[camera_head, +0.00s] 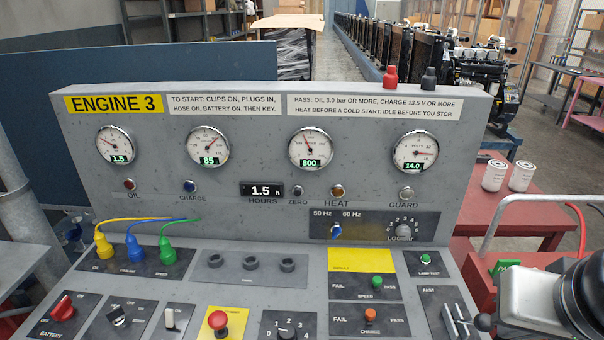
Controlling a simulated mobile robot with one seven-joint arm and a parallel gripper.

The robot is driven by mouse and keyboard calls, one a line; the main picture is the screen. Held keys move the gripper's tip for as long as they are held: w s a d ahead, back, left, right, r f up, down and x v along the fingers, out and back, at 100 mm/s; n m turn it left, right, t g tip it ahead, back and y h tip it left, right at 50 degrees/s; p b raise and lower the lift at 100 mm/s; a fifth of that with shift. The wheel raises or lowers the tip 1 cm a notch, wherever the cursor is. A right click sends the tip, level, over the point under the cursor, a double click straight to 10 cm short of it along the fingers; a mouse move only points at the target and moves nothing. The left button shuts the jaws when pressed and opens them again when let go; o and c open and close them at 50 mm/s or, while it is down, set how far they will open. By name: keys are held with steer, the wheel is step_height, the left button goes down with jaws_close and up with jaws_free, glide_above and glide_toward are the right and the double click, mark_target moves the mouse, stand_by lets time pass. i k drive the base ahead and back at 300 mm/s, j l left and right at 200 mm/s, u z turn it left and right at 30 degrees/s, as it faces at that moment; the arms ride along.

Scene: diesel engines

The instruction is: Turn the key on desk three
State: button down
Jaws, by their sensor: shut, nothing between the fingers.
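The grey desk (330,218) carries a yellow ENGINE 3 label (114,104). A small black switch (117,314), which looks like the key, sits low on the left of the console. Its lettering is too small to read surely. A red battery switch (63,307) is left of it, with OFF at its left. The gauges (310,148) read 1.5, 85, 800 and 14.0. My gripper (485,321) is at the lower right edge, shut and empty, far right of the key. It is beside a lever panel (458,318); whether it touches is unclear.
Yellow, blue and green plugs (134,247) stand in sockets above the switches. A red mushroom button (217,320) is right of the key. Red and black clips (390,76) sit on the top edge. A red table (515,207) with two white cans (493,176) stands at right.

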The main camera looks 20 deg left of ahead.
mark_target(115, 315)
steer(key=u, duration=2.45)
